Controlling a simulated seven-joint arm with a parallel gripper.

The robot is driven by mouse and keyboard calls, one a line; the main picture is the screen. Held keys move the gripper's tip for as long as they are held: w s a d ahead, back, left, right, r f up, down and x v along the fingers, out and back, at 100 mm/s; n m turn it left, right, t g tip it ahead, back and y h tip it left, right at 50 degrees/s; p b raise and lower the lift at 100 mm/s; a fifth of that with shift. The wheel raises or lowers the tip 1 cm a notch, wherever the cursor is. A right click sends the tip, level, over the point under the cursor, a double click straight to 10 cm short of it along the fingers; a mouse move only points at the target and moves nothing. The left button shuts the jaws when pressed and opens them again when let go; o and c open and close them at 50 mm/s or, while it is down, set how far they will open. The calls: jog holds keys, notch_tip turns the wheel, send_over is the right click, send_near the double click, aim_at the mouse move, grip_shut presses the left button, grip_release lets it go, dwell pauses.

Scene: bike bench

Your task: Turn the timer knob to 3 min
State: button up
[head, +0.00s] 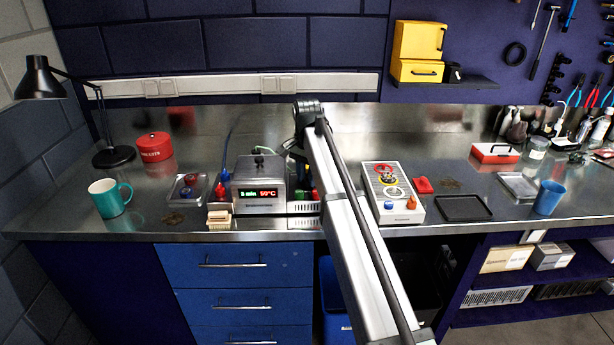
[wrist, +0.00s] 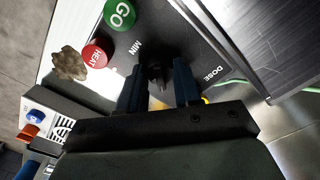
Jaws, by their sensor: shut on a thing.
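The timer knob (wrist: 157,73) is a small dark knob on a dark panel (wrist: 205,60) with the label MIN beside it. In the wrist view my gripper (wrist: 159,86) has its two dark blue fingers on either side of the knob, shut on it. The knob's pointer and the minute marks cannot be made out. In the head view my arm hides the knob and the gripper.
A green GO button (wrist: 120,14) and a red HEAT button (wrist: 95,54) sit close to the knob. A light-coloured box with buttons (head: 393,192) stands right of my arm. A teal mug (head: 109,198) and a steel tray (head: 188,188) stand at the left.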

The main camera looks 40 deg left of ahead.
aim_at(307, 177)
jog(key=shift+m, duration=0.6)
jog(key=o, duration=1)
jog(key=shift+o, duration=0.2)
jog(key=shift+r, duration=0.15)
notch_tip(307, 177, up, 14)
jog(key=shift+f, duration=0.25)
